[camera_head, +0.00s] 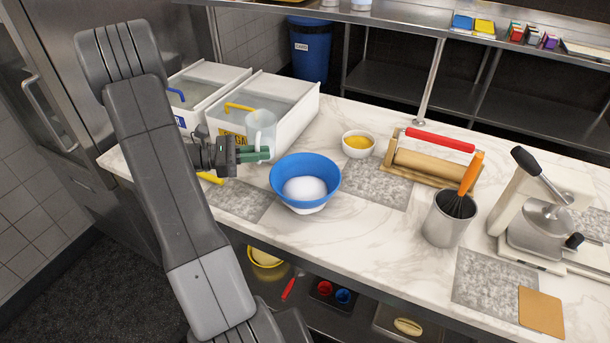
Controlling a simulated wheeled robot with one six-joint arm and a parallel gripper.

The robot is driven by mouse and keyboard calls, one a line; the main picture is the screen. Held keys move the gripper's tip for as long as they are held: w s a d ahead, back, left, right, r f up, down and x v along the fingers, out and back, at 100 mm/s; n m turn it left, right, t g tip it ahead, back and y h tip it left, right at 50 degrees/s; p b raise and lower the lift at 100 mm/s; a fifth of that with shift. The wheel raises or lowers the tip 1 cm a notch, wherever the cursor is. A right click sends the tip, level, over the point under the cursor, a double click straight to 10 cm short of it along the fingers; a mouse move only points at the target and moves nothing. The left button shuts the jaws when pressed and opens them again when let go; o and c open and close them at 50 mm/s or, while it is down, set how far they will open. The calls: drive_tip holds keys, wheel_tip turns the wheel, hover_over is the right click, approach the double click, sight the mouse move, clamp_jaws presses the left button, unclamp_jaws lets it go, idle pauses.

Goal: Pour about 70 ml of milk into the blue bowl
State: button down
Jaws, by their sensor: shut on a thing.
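The blue bowl (305,170) stands on the marble counter near its front edge and holds a white mound. My gripper (258,154) is just left of the bowl and shut on a clear, pale jug (261,132). The jug looks about upright, with its base hidden behind the green fingers. It is left of and slightly behind the bowl's rim. I cannot tell how much milk is in the jug.
White bins with yellow (240,107) and blue handles stand behind my gripper. Bare marble (370,235) lies right of the blue bowl.

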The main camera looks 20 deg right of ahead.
sight(271, 181)
drive_tip(key=s+m+t+y+b, duration=0.1)
drive_tip(key=d+f+m+y+b, duration=0.1)
drive_tip(key=b, duration=0.1)
drive_tip(key=s+d+m+t+y+b, duration=0.1)
drive_tip(key=y+b, duration=0.1)
drive_tip(key=shift+s+f+t, duration=0.3)
drive_tip(key=shift+s+f, duration=0.05)
drive_tip(key=shift+f, duration=0.05)
wheel_tip(271, 181, down, 3)
drive_tip(key=m+t+y+b, duration=0.1)
drive_tip(key=b, duration=0.2)
drive_tip(key=shift+r, duration=0.2)
drive_tip(key=shift+w+a+r+m+y, duration=0.15)
drive_tip(key=shift+r+m+y, duration=0.2)
drive_tip(key=shift+r, duration=0.2)
drive_tip(key=shift+w+a+r+m+t+y, duration=0.15)
drive_tip(key=shift+r+m+t+y, duration=0.2)
drive_tip(key=shift+t+y, duration=0.4)
drive_tip(key=shift+w+a+r+m+t+y, duration=0.15)
drive_tip(key=shift+r+m+t+y, duration=0.25)
drive_tip(key=shift+t, duration=0.45)
drive_tip(key=shift+s+d+f+t+b, duration=0.25)
drive_tip(key=shift+s+d+t+b, duration=0.05)
drive_tip(key=shift+b, duration=0.75)
drive_tip(key=shift+w, duration=0.2)
drive_tip(key=shift+s+f+m+t+y+b, duration=0.15)
drive_tip(key=shift+m+t+y+b, duration=0.15)
drive_tip(key=shift+b, duration=0.2)
